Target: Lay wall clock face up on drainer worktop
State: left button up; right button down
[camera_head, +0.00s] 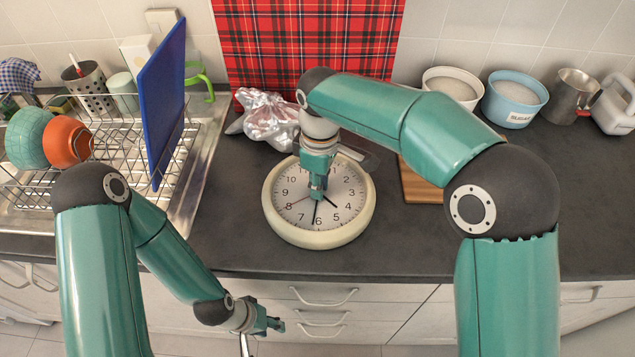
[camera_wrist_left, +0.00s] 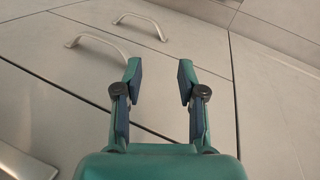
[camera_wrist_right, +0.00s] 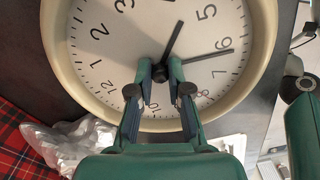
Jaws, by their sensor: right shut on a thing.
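The wall clock (camera_head: 281,219) has a cream rim and a white face with black numerals and hands. It is face up at the worktop (camera_head: 232,215), right of the sink drainer. I cannot tell whether its underside touches the surface. My right gripper (camera_head: 317,192) points down over the face and is shut on the clock near its centre, hiding part of the dial. The right wrist view shows the clock (camera_wrist_right: 110,60) close up, with the fingertips (camera_wrist_right: 160,72) at the root of the hands. My left gripper (camera_wrist_left: 158,78) is open and empty before the drawer fronts, below the worktop.
A wire rack (camera_head: 180,165) with a blue board (camera_head: 163,105) and bowls stands on the left. A crumpled plastic bag (camera_head: 268,118) lies behind the clock. A wooden board (camera_head: 418,186) is to the right. The front right worktop is clear.

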jog(key=shift+f, duration=0.15)
jog(key=c, duration=1.1)
grip_release()
jog(key=shift+f, duration=0.1)
notch_tip(320, 180, up, 13)
jog(key=p, duration=0.1)
jog(key=shift+f, duration=0.2)
